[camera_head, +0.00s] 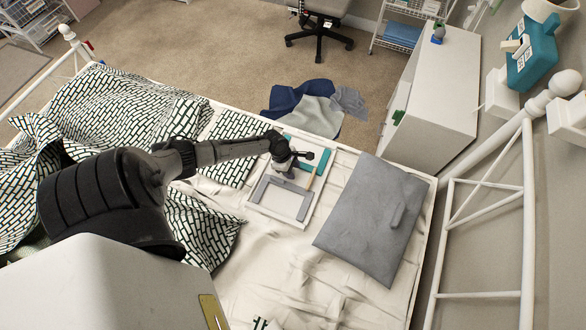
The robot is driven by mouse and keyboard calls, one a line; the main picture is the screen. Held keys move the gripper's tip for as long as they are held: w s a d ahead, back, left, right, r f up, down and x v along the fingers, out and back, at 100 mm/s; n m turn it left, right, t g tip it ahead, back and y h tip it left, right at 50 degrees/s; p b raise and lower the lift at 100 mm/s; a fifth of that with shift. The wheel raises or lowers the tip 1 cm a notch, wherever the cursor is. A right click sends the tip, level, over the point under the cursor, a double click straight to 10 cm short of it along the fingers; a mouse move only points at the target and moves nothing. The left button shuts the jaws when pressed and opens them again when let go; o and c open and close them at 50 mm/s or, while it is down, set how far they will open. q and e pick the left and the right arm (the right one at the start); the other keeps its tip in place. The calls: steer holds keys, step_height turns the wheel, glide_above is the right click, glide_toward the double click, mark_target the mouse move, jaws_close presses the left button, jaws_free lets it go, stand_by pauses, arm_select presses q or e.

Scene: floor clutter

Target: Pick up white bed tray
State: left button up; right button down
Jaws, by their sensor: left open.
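The white bed tray (276,218) lies on the bed in the middle of the view, with a grey-framed panel, a teal item and a thin tan item on it. My left gripper (297,164) is open over the far part of the tray. It hides some of the tray's far side, and I cannot tell whether it touches the tray. My right gripper is not in view.
A grey pillow (372,218) lies right of the tray. Patterned bedding (110,105) covers the left of the bed. White bed rails (487,295) rise at the right, near a white cabinet (440,85). Clothes (312,108) lie on the carpet beyond the bed.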

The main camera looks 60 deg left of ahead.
arm_select(q)
steer(key=shift+c, duration=0.4)
jaws_close()
steer(key=shift+w+r, duration=0.1)
stand_by(0.9)
